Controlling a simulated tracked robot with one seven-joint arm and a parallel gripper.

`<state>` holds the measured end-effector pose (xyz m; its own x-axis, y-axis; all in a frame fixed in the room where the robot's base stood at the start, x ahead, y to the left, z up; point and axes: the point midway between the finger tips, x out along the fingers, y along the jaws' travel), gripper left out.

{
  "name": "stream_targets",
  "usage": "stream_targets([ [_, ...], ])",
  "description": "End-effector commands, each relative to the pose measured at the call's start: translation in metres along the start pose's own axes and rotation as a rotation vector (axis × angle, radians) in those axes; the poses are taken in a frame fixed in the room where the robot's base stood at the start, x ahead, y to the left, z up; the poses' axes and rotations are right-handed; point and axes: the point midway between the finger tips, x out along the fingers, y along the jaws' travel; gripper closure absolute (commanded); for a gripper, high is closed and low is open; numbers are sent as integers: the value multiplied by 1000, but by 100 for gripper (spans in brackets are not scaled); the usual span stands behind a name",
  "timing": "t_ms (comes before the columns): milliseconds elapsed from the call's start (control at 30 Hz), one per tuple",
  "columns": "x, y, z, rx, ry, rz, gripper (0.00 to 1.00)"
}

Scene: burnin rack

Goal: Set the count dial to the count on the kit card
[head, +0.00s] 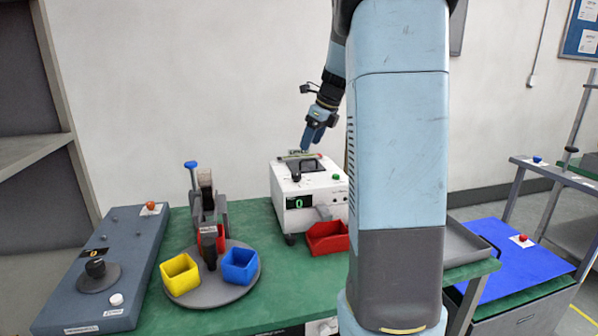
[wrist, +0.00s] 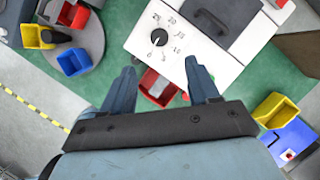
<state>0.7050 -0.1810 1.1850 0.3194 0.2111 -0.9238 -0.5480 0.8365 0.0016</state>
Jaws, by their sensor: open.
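A white box machine (head: 285,187) stands on the green bench with a small display (head: 299,202) that seems to read 0. A black dial (head: 296,177) sits on its top; in the wrist view the dial (wrist: 159,37) has printed numbers around it, and its pointer is too small to read surely. My gripper (head: 305,148) is open and empty above the box, apart from the dial. In the wrist view its fingertips (wrist: 160,68) point towards the box's near edge, with the dial just beyond. I cannot identify a kit card with readable text.
A dark handle (wrist: 212,22) and a green button (head: 336,177) are near the dial. A red bin (head: 328,238) stands before the box.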

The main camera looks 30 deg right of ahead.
Motion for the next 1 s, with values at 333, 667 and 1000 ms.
stream_targets([
  [333, 61, 1, 0, -3, 3, 3, 40],
  [667, 109, 1, 0, -3, 2, 2, 40],
  [1000, 122, 1, 0, -5, 0, 0, 40],
])
